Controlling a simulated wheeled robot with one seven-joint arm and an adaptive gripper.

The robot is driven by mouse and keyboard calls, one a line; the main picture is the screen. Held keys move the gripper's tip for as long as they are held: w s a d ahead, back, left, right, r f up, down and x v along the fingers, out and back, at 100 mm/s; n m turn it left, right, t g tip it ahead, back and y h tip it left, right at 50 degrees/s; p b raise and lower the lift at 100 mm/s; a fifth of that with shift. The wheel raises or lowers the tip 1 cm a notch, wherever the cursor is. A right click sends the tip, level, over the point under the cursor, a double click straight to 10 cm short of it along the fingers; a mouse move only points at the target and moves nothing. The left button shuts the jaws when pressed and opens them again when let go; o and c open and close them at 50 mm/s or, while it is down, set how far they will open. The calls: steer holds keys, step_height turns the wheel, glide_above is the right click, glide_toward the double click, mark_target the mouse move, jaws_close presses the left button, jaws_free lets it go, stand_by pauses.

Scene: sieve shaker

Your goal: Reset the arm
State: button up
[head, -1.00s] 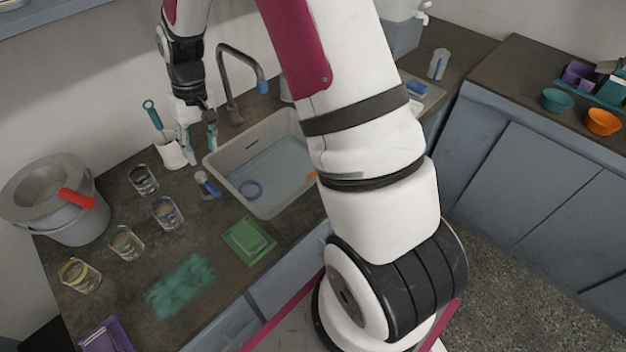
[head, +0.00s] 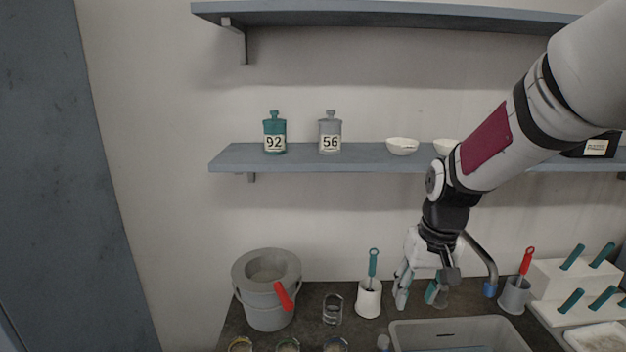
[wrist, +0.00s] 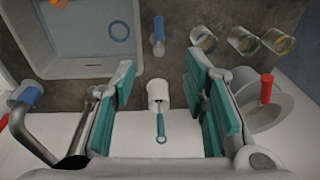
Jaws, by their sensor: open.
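My gripper (head: 420,290) hangs at the back of the counter, beside the white holder (head: 368,298) with a teal-handled brush (head: 373,263). The gripper is open and empty. In the wrist view my gripper (wrist: 165,115) shows two teal finger pads spread wide. The white holder (wrist: 158,92) and the teal handle (wrist: 160,128) appear between the pads, but I cannot tell how far beyond them they are. Nothing is held.
The tap (head: 484,256) stands close right of my gripper, behind the sink (head: 460,325). A grey bucket (head: 268,310) with a red handle is left. Glass jars (wrist: 243,40) stand on the counter. A shelf (head: 330,160) with bottles 92 and 56 and bowls is above.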

steer(key=s+r+t, duration=0.2)
steer(key=s+r, duration=0.4)
steer(key=s, duration=0.4)
steer(key=s+a+r+t, duration=0.1)
steer(key=s+r+t, duration=0.1)
steer(key=s+r, duration=0.5)
steer(key=s, duration=0.4)
steer(key=shift+s+r+h, duration=0.25)
steer(key=shift+r+h, duration=0.05)
steer(key=shift+c, duration=0.9)
steer(key=shift+d, duration=0.1)
